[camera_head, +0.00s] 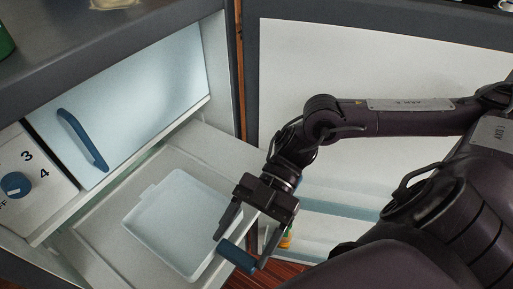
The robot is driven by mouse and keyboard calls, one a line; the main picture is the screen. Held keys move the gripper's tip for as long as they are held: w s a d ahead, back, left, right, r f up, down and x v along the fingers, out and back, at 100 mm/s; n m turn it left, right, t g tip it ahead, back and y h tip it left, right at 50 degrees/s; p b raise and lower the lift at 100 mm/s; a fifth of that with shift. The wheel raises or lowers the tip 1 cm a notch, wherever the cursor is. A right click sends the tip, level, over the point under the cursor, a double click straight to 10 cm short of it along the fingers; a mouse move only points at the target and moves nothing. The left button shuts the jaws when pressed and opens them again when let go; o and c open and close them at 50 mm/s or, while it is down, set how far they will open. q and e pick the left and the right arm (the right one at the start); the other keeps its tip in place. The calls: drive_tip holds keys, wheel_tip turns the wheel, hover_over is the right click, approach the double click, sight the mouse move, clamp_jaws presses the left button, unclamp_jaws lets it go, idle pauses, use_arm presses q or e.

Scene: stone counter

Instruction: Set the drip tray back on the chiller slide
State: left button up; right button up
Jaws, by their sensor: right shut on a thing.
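The white drip tray (170,218) is a shallow rectangular tray with raised rims. It lies inside the pulled-out chiller slide (92,234), a pale drawer-like shelf below the chiller door. My right gripper (244,243) reaches down at the slide's front right, beside the tray's right edge. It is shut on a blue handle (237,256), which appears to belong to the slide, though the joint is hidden. The fingers hide part of the tray's near right corner. My left gripper is not in view.
The chiller door (135,95) with a blue handle (82,139) is closed above the slide. A dial (15,185) sits on its left. A dark stone counter (110,35) runs along the top. A white panel (350,70) stands behind my right arm. Wooden floor (283,274) shows below.

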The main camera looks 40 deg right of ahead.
sight(203, 225)
drive_tip(key=shift+w+a+f+b, duration=0.1)
drive_tip(key=shift+w+a+b, duration=0.1)
drive_tip(key=shift+w+b, duration=0.45)
drive_tip(key=shift+w+a+f+b, duration=0.1)
drive_tip(key=shift+w+a+b, duration=0.15)
drive_tip(key=shift+w+b, duration=0.4)
drive_tip(key=shift+w+a+b, duration=0.2)
drive_tip(key=shift+w+b, duration=0.35)
drive_tip(key=shift+b, duration=0.15)
drive_tip(key=shift+w+a+b, duration=0.25)
drive_tip(key=shift+w+b, duration=0.35)
drive_tip(key=shift+w, duration=0.05)
drive_tip(key=shift+w+a+b, duration=0.2)
drive_tip(key=shift+w+b, duration=0.35)
drive_tip(key=shift+w, duration=0.05)
drive_tip(key=shift+w+a+b, duration=0.25)
drive_tip(key=shift+w, duration=0.35)
drive_tip(key=shift+w+a+b, duration=0.2)
drive_tip(key=shift+w, duration=0.4)
drive_tip(key=shift+w+a+f, duration=0.1)
drive_tip(key=shift+w+f, duration=0.05)
drive_tip(key=shift+w, duration=0.1)
drive_tip(key=shift+s+f+b, duration=0.1)
drive_tip(key=shift+f+b, duration=0.75)
drive_tip(key=shift+f, duration=0.25)
drive_tip(key=o, duration=1.3)
drive_tip(key=shift+s+f, duration=0.1)
